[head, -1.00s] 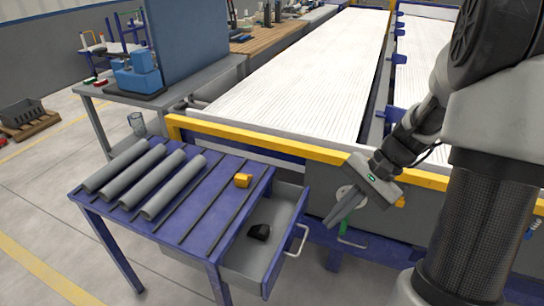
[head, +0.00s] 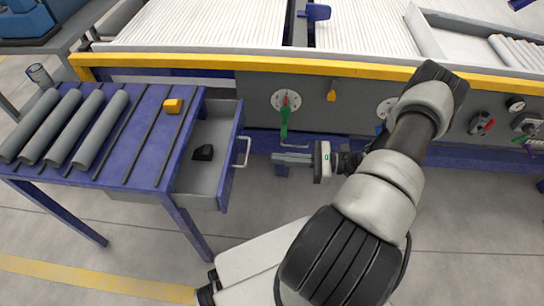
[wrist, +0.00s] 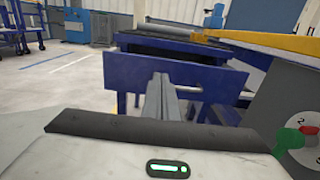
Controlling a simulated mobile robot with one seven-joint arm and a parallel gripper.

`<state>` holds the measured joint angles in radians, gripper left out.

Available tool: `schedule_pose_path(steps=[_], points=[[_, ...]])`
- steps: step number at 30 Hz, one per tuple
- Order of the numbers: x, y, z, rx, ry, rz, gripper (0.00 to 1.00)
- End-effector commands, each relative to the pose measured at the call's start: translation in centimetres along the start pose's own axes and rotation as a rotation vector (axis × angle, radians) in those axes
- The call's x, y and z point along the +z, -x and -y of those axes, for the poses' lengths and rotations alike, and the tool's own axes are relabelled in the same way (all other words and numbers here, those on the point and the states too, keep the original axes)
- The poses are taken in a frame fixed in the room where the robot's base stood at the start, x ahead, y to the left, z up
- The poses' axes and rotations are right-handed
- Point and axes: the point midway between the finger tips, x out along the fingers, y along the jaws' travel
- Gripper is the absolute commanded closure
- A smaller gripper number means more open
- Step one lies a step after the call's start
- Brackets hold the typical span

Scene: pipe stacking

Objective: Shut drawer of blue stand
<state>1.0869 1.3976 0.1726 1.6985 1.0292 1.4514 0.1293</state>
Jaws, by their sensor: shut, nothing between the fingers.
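The blue stand (head: 146,130) is at the left in the head view. Its grey drawer (head: 206,178) is pulled out to the right and holds a small black object (head: 203,153). The drawer's blue front (head: 231,165) carries a light handle (head: 243,153). My gripper (head: 276,158) is shut and empty, to the right of the handle with a small gap, its fingers pointing left at the drawer front. In the wrist view, the fingers (wrist: 160,92) overlap the blue drawer front (wrist: 128,76), partly hiding it and the handle; contact cannot be told there.
Several grey pipes (head: 62,130) and a yellow block (head: 173,106) lie on the stand. Behind is a conveyor with a yellow rail (head: 300,65) and a panel with a green-handled valve (head: 284,120). The floor (head: 130,235) in front is clear.

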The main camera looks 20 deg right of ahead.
Motion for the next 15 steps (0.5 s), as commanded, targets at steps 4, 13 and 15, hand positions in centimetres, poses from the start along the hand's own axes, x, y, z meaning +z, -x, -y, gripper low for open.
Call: schedule_pose_path(steps=[4, 13, 15], points=[[-0.1, -3.3, -0.1, 0.006, 0.000, 0.000, 1.00], [-0.2, -9.3, -0.2, 0.006, 0.000, -0.001, 1.00], [-0.1, -10.3, -0.2, 0.005, 0.000, -0.001, 1.00]])
